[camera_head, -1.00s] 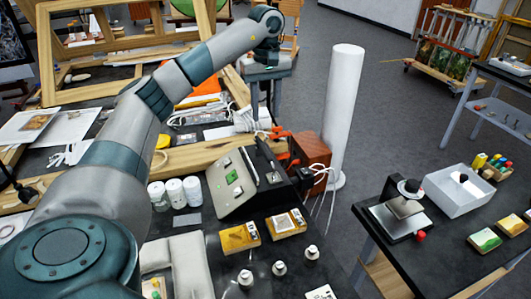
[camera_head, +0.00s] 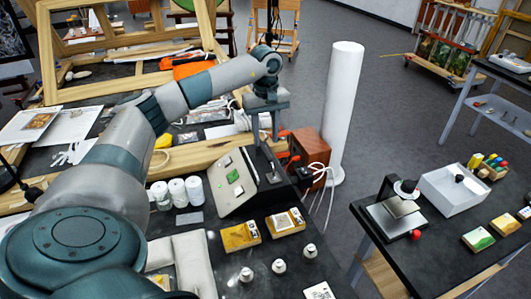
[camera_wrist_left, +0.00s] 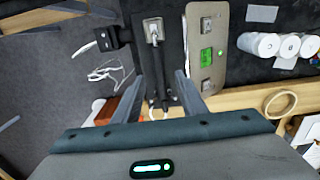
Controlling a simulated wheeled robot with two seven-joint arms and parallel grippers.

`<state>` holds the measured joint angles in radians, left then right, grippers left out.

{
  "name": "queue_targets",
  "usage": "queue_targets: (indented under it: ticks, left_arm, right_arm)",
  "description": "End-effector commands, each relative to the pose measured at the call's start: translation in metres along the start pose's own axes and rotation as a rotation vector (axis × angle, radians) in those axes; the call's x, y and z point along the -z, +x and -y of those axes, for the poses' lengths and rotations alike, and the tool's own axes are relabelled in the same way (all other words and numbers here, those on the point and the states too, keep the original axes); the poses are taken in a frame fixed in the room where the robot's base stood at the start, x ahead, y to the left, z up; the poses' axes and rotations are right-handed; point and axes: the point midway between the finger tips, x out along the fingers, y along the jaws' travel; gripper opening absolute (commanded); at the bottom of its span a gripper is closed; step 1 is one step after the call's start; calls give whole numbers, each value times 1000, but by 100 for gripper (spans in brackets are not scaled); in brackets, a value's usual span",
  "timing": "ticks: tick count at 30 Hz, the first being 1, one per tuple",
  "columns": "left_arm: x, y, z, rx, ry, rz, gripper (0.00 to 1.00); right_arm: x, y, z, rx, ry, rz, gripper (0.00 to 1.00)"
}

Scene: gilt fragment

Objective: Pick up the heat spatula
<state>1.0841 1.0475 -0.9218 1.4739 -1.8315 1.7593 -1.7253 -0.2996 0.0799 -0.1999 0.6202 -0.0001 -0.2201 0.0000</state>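The heat spatula (camera_wrist_left: 154,62) appears to be the slim dark tool with a silvery flat tip lying along the black side of the control station (camera_wrist_left: 207,45). In the head view its metal tip (camera_head: 272,177) shows on the station's right side, and the rest is mostly hidden by my gripper. My left gripper (camera_head: 263,139) points down above the far end of the station. In the left wrist view its two fingers (camera_wrist_left: 164,90) are apart, one on each side of the dark handle, with no visible contact. My right gripper is in neither view.
A reddish-brown box (camera_head: 308,147) with white cables stands right behind the station. A tall white cylinder (camera_head: 343,110) rises beside the bench. White jars (camera_head: 177,191) stand to the left.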

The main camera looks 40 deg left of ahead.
Motion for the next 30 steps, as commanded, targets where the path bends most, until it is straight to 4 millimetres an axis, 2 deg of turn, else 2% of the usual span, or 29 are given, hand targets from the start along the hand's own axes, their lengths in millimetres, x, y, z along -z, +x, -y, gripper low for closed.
queue_targets:
  ticks: [5,12,18,30]
  left_arm:
    - [-2,6,0,4,0,1,38]
    - [-8,30,-1,4,0,3,38]
    - [-7,49,-1,2,0,1,38]
    - [-6,52,-1,1,0,0,38]
  right_arm:
    - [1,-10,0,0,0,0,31]
    - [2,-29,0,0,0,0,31]
    - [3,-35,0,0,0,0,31]
    - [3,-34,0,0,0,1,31]
